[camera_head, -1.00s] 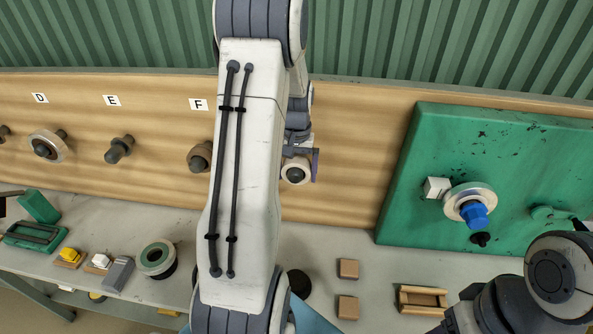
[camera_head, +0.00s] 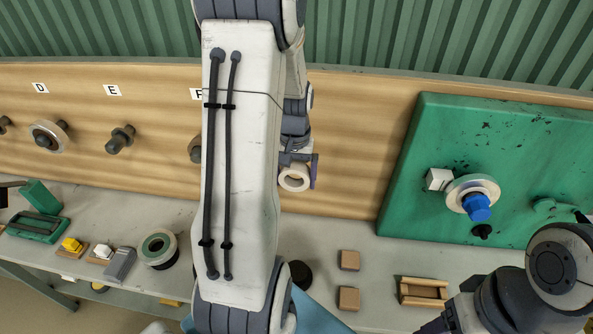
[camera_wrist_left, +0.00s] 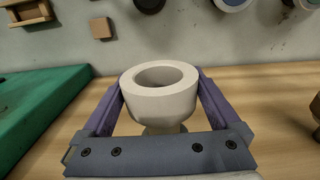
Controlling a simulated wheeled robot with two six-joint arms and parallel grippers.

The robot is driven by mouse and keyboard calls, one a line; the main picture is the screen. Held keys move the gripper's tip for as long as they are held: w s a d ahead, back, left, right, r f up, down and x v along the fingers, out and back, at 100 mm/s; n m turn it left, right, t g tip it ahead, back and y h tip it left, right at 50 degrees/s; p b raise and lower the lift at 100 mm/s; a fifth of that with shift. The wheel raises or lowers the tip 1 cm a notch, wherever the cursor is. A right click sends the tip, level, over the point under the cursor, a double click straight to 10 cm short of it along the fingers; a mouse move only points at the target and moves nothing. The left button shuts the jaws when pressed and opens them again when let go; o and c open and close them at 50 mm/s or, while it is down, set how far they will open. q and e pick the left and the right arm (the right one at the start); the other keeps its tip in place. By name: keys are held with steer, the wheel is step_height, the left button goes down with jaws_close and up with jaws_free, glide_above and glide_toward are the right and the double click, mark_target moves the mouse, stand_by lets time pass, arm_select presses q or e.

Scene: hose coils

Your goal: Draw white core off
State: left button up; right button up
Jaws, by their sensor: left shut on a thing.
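The white core (camera_wrist_left: 160,104) is a short thick ring. My left gripper (camera_wrist_left: 162,92) is shut on it, with one purple finger on each side. In the head view the core (camera_head: 283,181) shows at the end of my left gripper (camera_head: 297,176), in front of the wooden board (camera_head: 355,150). Its hole looks pale and empty, with no dark peg end in it. A small part of something pale shows below the core in the wrist view; I cannot tell what it is.
Pegs sit at D and E, a ringed coil (camera_head: 47,136) on D. The peg at F is mostly hidden behind my left arm. A green panel (camera_head: 420,170) holds a blue-tipped reel (camera_head: 472,190). Wooden blocks (camera_head: 349,260), a wooden tray (camera_head: 424,303) and a green-topped roll (camera_head: 157,249) are on the table.

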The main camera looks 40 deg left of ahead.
arm_select(q)
steer(key=shift+s+d, duration=0.3)
steer(key=shift+s, duration=0.2)
steer(key=s+d, duration=0.3)
steer(key=s, duration=0.2)
steer(key=shift+s+d, duration=0.2)
stand_by(0.8)
